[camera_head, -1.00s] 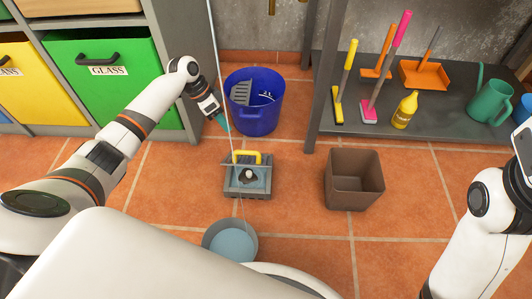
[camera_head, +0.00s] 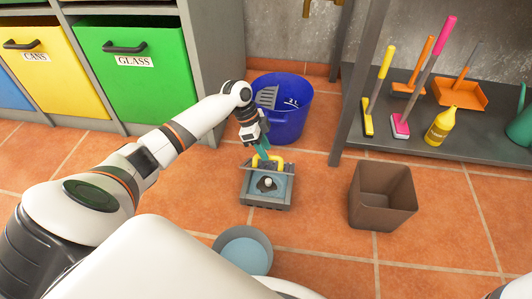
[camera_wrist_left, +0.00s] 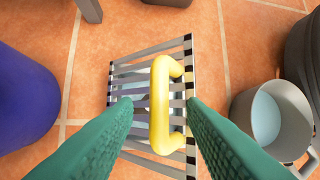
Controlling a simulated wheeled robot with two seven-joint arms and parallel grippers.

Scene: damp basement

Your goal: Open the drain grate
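The drain (camera_head: 266,205) is a grey square frame in the tiled floor, with bluish water and a pale knob inside. Its grate (camera_head: 284,166) appears raised and tilted at the far side of the frame, seen nearly edge-on. The grate's slats (camera_wrist_left: 122,88) show broadly in the left wrist view. The yellow handle (camera_head: 268,159) is on the grate and also shows in the left wrist view (camera_wrist_left: 160,105). My left gripper (camera_head: 261,149) is right above the handle, its green fingers open on both sides of it with visible gaps. My right gripper is out of view.
A blue bucket (camera_head: 290,124) stands just behind the drain. A brown bin (camera_head: 381,197) is to its right, and a grey bucket of water (camera_head: 245,252) in front. A shelf (camera_head: 425,140) with brushes is at right, recycling bins (camera_head: 150,68) at left.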

